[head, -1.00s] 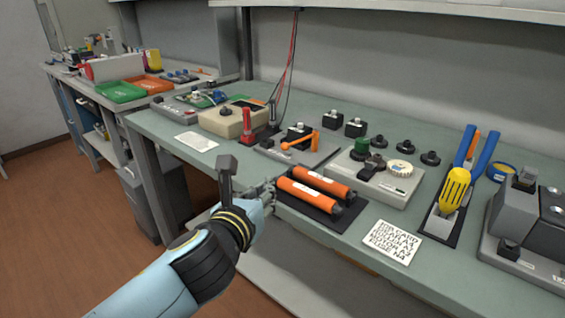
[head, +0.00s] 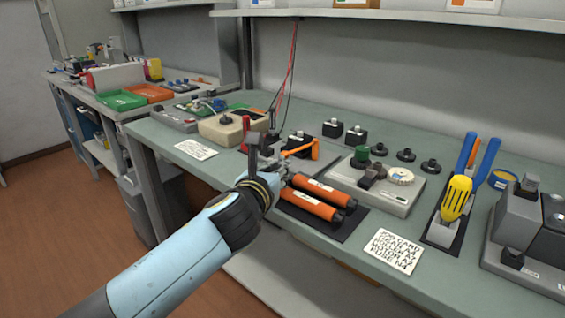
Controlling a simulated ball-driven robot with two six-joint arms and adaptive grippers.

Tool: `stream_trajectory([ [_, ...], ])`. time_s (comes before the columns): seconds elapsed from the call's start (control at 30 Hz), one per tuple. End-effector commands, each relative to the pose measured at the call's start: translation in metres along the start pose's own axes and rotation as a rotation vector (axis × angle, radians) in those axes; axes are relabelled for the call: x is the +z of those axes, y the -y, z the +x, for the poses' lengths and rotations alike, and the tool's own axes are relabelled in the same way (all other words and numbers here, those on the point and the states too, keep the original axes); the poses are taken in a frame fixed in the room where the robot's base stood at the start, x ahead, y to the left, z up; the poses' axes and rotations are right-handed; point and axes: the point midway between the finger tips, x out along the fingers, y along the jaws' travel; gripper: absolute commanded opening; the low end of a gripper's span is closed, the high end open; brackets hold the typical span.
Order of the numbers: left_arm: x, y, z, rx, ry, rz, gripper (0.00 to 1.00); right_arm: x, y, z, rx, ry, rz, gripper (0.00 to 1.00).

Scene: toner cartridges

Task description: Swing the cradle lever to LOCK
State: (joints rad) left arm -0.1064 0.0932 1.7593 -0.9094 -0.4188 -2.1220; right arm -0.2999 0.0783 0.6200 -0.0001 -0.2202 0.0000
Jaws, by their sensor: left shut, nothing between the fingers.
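The orange lever (head: 300,150) sits on a low grey base on the bench, its upright handle end to the right. Two orange toner cartridges (head: 311,203) lie side by side on a black mat (head: 345,228) in front of it. My left gripper (head: 277,166) is shut and empty, just in front of the lever's left end and left of the cartridges. No LOCK marking is readable. My right gripper is out of view.
Right of the lever is a grey panel (head: 396,203) with knobs and a white dial. A beige box (head: 222,130) and a red upright tool stand left. A printed card (head: 391,252) lies near the front edge; a yellow-handled tool (head: 455,198) is farther right.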

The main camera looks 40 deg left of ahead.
Motion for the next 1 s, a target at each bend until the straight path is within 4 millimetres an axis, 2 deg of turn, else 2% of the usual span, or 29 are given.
stream_trajectory([
  [0.1,-0.001,0.000,0.024,0.001,0.001,0.000,0.00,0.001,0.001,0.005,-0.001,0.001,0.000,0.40],
  [0.3,-0.001,0.000,0.047,0.001,0.000,0.000,0.00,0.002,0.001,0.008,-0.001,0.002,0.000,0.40],
  [0.8,0.000,0.000,0.053,-0.002,-0.001,0.000,0.00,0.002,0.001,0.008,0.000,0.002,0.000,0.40],
  [1.0,0.003,-0.004,0.055,-0.036,0.000,0.009,0.00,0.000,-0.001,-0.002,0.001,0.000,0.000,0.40],
])
